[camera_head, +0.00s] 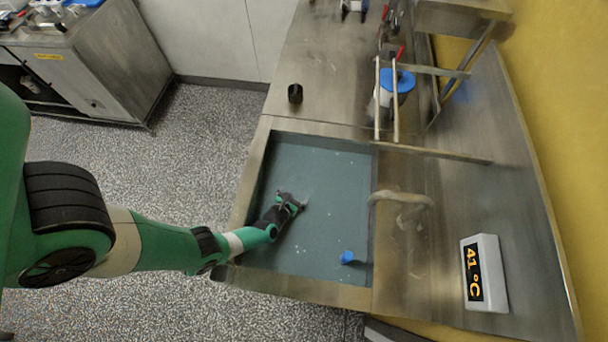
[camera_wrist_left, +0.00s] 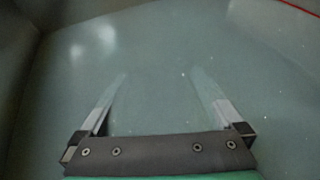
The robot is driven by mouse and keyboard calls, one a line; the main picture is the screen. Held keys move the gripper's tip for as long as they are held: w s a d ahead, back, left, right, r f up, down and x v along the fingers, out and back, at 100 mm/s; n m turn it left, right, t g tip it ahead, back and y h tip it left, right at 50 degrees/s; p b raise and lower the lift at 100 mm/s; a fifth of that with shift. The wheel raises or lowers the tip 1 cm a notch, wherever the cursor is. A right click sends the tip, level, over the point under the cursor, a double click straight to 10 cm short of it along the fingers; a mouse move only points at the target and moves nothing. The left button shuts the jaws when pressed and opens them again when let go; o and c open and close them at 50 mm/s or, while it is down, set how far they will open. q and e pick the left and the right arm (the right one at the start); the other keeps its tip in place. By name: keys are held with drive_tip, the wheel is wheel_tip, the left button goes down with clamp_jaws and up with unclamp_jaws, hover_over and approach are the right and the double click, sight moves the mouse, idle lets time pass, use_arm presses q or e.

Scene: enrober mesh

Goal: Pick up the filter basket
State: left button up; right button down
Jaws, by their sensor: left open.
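My left gripper (camera_head: 294,200) reaches down into the sink of murky blue-grey water (camera_head: 335,180), near the left side of its middle. In the left wrist view its two fingers (camera_wrist_left: 165,95) are spread wide apart with nothing visible between them, and their tips look faint, as if under the water. I cannot make out a filter basket in either view; the cloudy water hides what lies below. My right gripper is not in view.
A blue object (camera_head: 347,258) shows at the sink's front right. A black cup (camera_head: 295,93) stands on the counter behind. A faucet (camera_head: 400,198) and rails (camera_head: 396,100) line the right side. A display (camera_head: 484,273) reads 41 °C. A thin red line (camera_wrist_left: 300,8) crosses the wrist view's corner.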

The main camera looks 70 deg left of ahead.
sight(306, 180)
use_arm(q)
drive_tip(key=b+x, duration=0.2)
drive_tip(key=x, duration=0.2)
drive_tip(key=shift+w+a+f+b, duration=0.1)
drive_tip(key=shift+a+f+b, duration=0.05)
drive_tip(key=shift+b, duration=0.25)
drive_tip(key=shift+w+a, duration=0.2)
drive_tip(key=shift+w, duration=0.05)
drive_tip(key=shift+c, duration=0.2)
drive_tip(key=c, duration=1.5)
drive_tip(key=shift+o, duration=0.2)
wheel_tip(306, 180, up, 10)
drive_tip(key=p, duration=0.8)
